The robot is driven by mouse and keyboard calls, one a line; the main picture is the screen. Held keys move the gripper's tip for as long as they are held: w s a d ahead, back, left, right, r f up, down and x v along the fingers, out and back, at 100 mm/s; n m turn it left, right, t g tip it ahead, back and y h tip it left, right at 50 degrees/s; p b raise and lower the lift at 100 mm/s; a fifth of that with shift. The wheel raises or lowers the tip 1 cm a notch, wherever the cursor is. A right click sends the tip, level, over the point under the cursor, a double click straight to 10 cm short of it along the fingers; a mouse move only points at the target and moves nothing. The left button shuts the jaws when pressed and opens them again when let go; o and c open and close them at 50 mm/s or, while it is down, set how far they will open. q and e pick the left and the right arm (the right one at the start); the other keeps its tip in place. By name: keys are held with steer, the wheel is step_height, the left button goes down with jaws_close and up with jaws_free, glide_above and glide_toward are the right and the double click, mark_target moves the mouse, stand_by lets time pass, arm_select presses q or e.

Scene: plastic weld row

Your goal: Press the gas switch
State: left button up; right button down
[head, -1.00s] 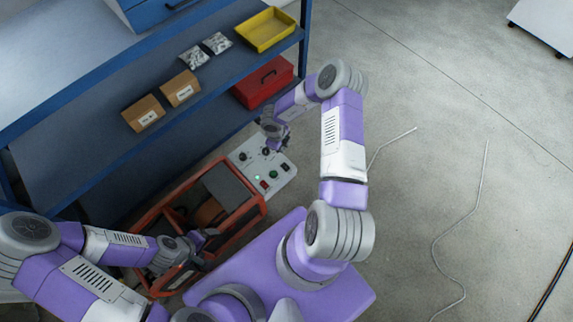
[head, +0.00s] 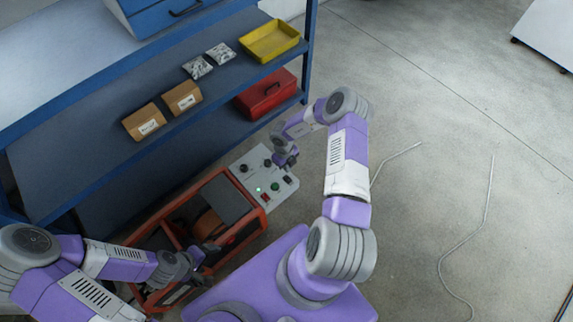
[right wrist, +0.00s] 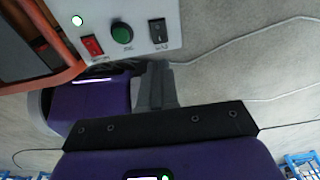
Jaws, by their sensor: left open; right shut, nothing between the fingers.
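The light grey control panel (head: 252,161) sits on the end of the orange-framed machine (head: 262,221). In the right wrist view a black rocker switch (right wrist: 157,33) sits at the panel's right, beside a round green button (right wrist: 122,34) and a red rocker switch (right wrist: 92,46). The labels are too small to read surely; the black rocker looks like the gas switch. My right gripper (head: 290,163) is shut and empty at the panel's right edge. In the right wrist view its fingers (right wrist: 157,75) end just below the black switch, with contact unclear. My left gripper (head: 206,254) is open by the machine's frame.
A blue shelf unit (head: 85,163) stands behind the machine. It holds a red toolbox (head: 266,94), a yellow tray (head: 270,42) and cardboard boxes (head: 183,98). A green lamp (right wrist: 77,20) is lit on the panel. The floor to the right is mostly clear, with thin cables (head: 467,230).

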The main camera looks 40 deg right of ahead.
mark_target(289, 181)
arm_select(q)
step_height(289, 181, down, 4)
steer(key=b, duration=0.3)
arm_select(e)
steer(key=f, duration=0.5)
steer(key=s+f, duration=0.1)
steer(key=f, duration=0.2)
steer(key=shift+d+f, duration=0.1)
steer(key=shift+f, duration=0.25)
